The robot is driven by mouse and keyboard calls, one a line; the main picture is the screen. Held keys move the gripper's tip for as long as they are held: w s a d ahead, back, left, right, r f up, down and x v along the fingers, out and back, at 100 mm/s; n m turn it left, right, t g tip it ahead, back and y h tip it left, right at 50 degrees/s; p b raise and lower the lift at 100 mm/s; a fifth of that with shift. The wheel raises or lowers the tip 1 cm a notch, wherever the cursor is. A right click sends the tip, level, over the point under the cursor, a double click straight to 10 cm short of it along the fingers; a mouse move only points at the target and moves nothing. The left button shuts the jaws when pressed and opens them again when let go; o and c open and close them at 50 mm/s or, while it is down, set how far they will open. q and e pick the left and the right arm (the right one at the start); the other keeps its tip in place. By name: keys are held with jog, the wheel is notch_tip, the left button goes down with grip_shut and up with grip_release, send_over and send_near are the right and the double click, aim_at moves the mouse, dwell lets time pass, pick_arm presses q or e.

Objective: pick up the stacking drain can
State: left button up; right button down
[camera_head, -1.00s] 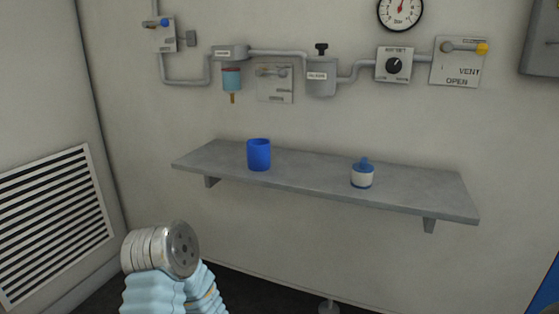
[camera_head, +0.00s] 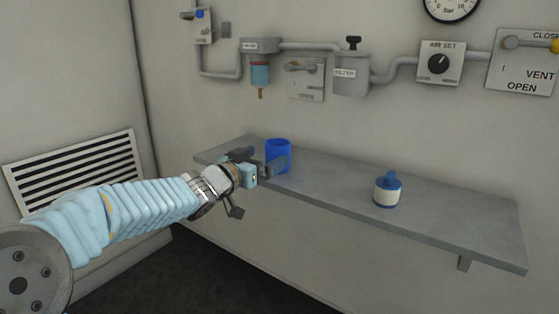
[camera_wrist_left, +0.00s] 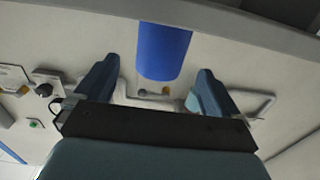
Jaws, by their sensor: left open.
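The blue cup-shaped can (camera_head: 278,147), which I take for the stacking drain can, stands upright on the grey shelf (camera_head: 330,187) towards its left end. My left gripper (camera_head: 275,164) is open, reaching in from the left in front of the can and hiding part of its lower side. In the left wrist view the can (camera_wrist_left: 163,48) appears between the two spread blue-grey fingers (camera_wrist_left: 164,80), with gaps on both sides and mostly beyond the tips. My right gripper is not in view.
A white-and-blue lidded pot (camera_head: 387,191) stands on the shelf to the right, with clear surface between it and the can. Above hang a drain bowl (camera_head: 260,74), a filter (camera_head: 351,77) and pipes on the wall.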

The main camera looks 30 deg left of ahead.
aim_at(282, 148)
pick_arm(q)
jog(key=w, duration=0.8)
jog(key=shift+w+d+f, duration=0.1)
jog(key=shift+d+f, duration=0.05)
jog(key=shift+d, duration=0.15)
jog(key=c, duration=1.1)
jog(key=shift+o, duration=0.2)
